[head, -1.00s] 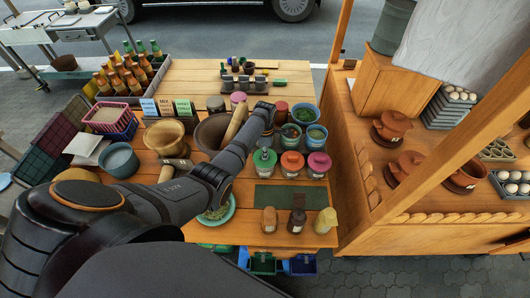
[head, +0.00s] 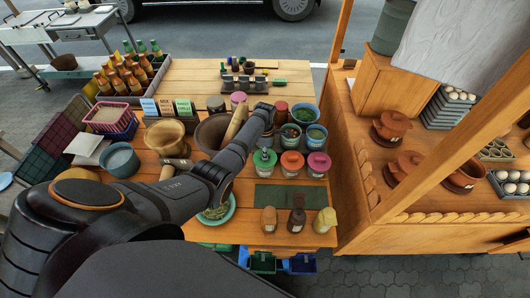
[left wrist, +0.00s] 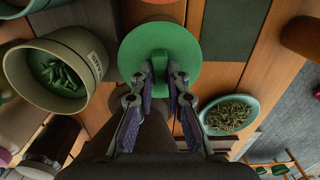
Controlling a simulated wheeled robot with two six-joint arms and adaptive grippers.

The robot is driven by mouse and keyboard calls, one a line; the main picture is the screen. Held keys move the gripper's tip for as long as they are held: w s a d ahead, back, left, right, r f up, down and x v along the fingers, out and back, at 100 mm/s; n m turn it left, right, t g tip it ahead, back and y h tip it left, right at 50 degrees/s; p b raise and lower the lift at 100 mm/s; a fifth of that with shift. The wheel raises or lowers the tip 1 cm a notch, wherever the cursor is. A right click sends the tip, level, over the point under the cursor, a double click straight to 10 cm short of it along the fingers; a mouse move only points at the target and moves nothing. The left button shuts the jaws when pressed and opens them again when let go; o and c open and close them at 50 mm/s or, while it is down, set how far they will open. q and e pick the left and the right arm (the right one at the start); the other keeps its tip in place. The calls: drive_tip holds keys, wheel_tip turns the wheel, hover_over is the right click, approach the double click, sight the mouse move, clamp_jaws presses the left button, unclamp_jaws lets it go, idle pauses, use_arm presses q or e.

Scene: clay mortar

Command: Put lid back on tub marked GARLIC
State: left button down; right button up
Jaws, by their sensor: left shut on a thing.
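My left gripper (left wrist: 160,82) is shut on the upright handle of a round green lid (left wrist: 157,45). In the head view the green lid (head: 265,156) is at the left end of a row with a red-lidded tub (head: 291,164) and a pink-lidded tub (head: 318,165). A pale tub (head: 264,171) shows under the green lid. I cannot tell whether the lid rests on it or is just above it. My right gripper is out of view.
An open labelled tub with green pieces (left wrist: 60,75) stands beside the lid, and a bowl of herbs (left wrist: 229,114) is on its other side. A dark green mat (head: 291,196) lies in front with several shakers nearby. A large mortar (head: 208,134) stands behind my left forearm.

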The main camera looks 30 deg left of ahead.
use_arm(q)
drive_tip(key=c, duration=0.8)
unclamp_jaws()
wheel_tip(320, 180, up, 3)
drive_tip(key=p, duration=0.3)
drive_tip(key=shift+r+p, duration=0.65)
drive_tip(key=shift+r, duration=1.35)
clamp_jaws()
